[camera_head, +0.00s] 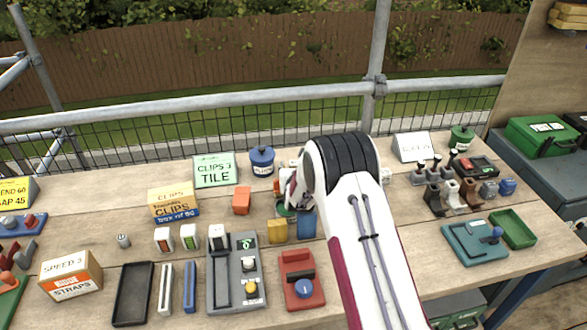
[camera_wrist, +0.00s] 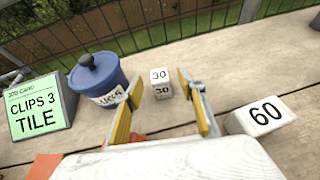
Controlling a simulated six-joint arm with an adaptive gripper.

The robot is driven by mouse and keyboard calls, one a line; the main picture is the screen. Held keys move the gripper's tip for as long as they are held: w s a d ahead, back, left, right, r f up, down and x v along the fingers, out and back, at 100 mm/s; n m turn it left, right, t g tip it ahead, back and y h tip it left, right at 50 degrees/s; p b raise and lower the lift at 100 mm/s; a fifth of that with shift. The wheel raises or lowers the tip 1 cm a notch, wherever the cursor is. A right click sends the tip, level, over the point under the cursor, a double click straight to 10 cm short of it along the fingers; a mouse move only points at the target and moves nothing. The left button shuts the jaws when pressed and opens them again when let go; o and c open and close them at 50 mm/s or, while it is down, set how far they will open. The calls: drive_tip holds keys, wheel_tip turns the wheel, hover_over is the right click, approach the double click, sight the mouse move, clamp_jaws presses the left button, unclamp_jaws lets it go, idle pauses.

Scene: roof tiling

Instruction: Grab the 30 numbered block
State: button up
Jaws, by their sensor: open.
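The block numbered 30 (camera_wrist: 160,77) is small and white, with black 30s on its top and front faces. In the wrist view it stands on the wooden bench, between and beyond my fingertips. My gripper (camera_wrist: 161,92) is open and empty, with one yellow-edged finger on each side of the block in the picture. I see no contact with the block. In the head view my arm mostly hides my gripper (camera_head: 287,192) and the area around the block.
A blue lidded pot (camera_wrist: 100,80) stands close beside the left finger. A white block numbered 60 (camera_wrist: 262,115) sits to the right. A green CLIPS 3 TILE card (camera_wrist: 38,107) stands at far left. Mesh fencing borders the bench's back edge. Bare wood lies around the 30 block.

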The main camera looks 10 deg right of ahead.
clamp_jaws()
drive_tip(key=shift+r, duration=0.15)
idle(0.4)
wheel_tip(320, 180, up, 18)
idle(0.8)
idle(0.4)
